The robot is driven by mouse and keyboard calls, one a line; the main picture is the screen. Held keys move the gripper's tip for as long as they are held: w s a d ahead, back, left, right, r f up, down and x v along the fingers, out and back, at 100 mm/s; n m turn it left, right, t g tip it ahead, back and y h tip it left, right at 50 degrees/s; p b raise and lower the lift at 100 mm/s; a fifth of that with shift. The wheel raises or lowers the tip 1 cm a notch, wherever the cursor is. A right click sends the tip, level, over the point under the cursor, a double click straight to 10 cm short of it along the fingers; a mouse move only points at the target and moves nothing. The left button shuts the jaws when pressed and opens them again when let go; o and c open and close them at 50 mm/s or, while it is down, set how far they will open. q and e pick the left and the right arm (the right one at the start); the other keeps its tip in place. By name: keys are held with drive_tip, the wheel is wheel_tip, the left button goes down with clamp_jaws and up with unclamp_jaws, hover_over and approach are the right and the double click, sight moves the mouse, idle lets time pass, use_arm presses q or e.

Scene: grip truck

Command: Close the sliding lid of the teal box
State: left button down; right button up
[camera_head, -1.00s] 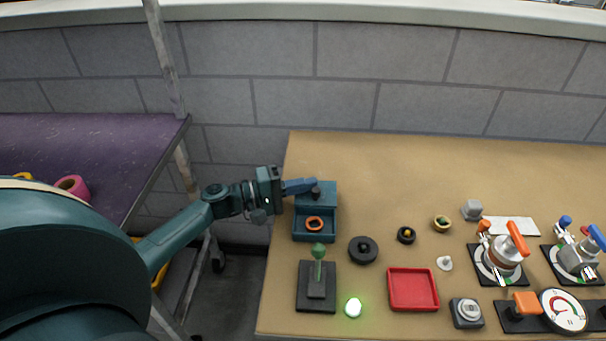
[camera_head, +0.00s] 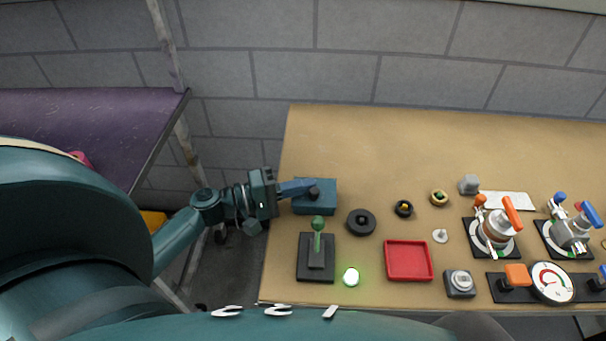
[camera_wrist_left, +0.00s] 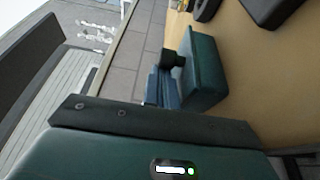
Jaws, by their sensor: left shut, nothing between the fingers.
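The teal box (camera_head: 325,207) stands at the left end of the table. Its lid (camera_head: 326,186) lies over the front of the box, and no opening shows in the head view. A dark knob (camera_head: 314,192) sits on the lid. My left gripper (camera_head: 311,187) is shut and empty, reaching in from the left with its fingertips at the knob. I cannot tell whether they touch it. The box (camera_wrist_left: 205,75) also shows in the left wrist view, with the blue fingers (camera_wrist_left: 167,85) beside it. My right gripper is not in view.
A black base with a green-knobbed lever (camera_head: 317,258) stands just in front of the box. A black disc (camera_head: 361,222) lies to its right, and a red tray (camera_head: 408,261) farther right. A glowing green button (camera_head: 351,277) is near the front edge. The table behind is clear.

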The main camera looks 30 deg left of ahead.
use_arm(q)
drive_tip(key=shift+s+d+f, duration=0.15)
drive_tip(key=shift+s, duration=0.1)
drive_tip(key=shift+s+a, duration=0.25)
drive_tip(key=b+v, duration=0.2)
drive_tip(key=v, duration=1)
drive_tip(key=shift+a+r, duration=0.25)
drive_tip(key=shift+a, duration=0.05)
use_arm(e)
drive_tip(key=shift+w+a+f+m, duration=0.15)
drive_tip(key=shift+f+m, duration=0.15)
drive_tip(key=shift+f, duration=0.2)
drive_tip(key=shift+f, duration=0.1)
